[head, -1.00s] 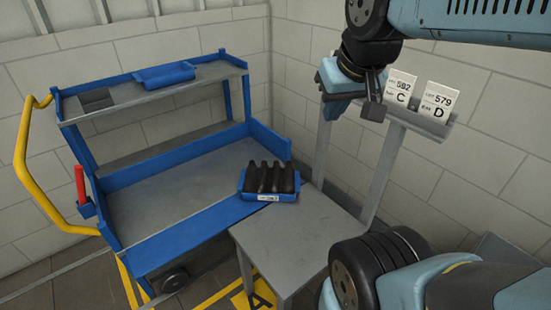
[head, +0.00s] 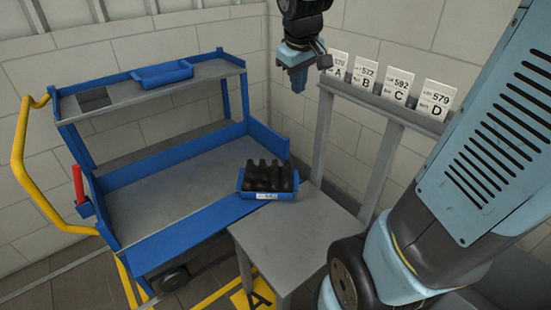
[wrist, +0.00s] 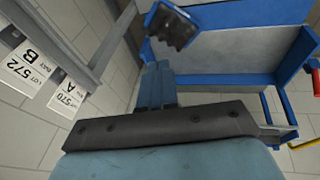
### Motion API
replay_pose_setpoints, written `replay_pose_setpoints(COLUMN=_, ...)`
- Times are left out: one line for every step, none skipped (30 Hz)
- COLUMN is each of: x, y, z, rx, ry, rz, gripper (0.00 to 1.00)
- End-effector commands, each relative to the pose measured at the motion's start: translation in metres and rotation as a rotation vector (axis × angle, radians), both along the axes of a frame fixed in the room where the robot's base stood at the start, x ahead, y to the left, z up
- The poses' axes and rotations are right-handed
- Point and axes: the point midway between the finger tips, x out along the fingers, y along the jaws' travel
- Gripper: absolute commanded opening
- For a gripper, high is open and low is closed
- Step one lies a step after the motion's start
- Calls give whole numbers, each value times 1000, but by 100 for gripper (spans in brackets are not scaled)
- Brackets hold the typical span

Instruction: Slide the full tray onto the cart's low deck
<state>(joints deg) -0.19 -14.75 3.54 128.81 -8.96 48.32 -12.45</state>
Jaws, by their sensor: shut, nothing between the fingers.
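A blue tray (head: 284,196) full of dark bottles (head: 268,175) sits where the far left corner of the grey table (head: 300,235) meets the cart's blue rim. I cannot tell exactly how much of it rests on either. The tray also shows at the top of the wrist view (wrist: 188,10). The cart's low deck (head: 165,195) is bare grey with blue edges. My gripper (head: 298,86) points down, shut and empty, in the air above and beyond the tray. Its closed fingers (wrist: 157,85) show in the wrist view, apart from the tray.
An empty-looking blue tray (head: 163,75) sits on the cart's upper shelf (head: 205,73). Lot cards (head: 393,86) stand on a grey rail (head: 385,105) behind the table. A yellow handle (head: 22,150) and red lever (head: 78,185) are on the cart's left. The table front is clear.

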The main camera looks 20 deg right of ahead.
Motion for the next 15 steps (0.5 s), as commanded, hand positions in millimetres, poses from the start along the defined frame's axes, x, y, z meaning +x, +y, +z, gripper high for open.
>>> replay_pose_setpoints(x=12, y=1, z=-6, rx=-11, ry=16, rz=21, gripper=0)
replay_pose_setpoints(x=18, y=2, z=-9, rx=-18, ry=24, rz=33, gripper=0)
replay_pose_setpoints(x=27, y=3, z=-13, rx=-27, ry=35, rz=49, gripper=0)
replay_pose_setpoints(x=33, y=3, z=-16, rx=-34, ry=42, rz=63, gripper=0)
replay_pose_setpoints(x=40, y=4, z=-19, rx=-42, ry=50, rz=77, gripper=0)
replay_pose_setpoints(x=48, y=5, z=-24, rx=-50, ry=60, rz=94, gripper=0)
replay_pose_setpoints(x=55, y=6, z=-28, rx=-56, ry=67, rz=107, gripper=0)
replay_pose_setpoints(x=61, y=7, z=-32, rx=-62, ry=75, rz=121, gripper=0)
replay_pose_setpoints(x=69, y=8, z=-37, rx=-71, ry=85, rz=139, gripper=0)
replay_pose_setpoints(x=76, y=9, z=-41, rx=-77, ry=92, rz=152, gripper=0)
replay_pose_setpoints(x=82, y=9, z=-45, rx=-83, ry=99, rz=166, gripper=0)
replay_pose_setpoints(x=90, y=11, z=-51, rx=-90, ry=109, rz=184, gripper=0)
replay_pose_setpoints(x=96, y=11, z=-56, rx=-95, ry=117, rz=197, gripper=0)
replay_pose_setpoints(x=102, y=12, z=-61, rx=-100, ry=124, rz=211, gripper=0)
replay_pose_setpoints(x=110, y=13, z=-67, rx=-108, ry=135, rz=230, gripper=0)
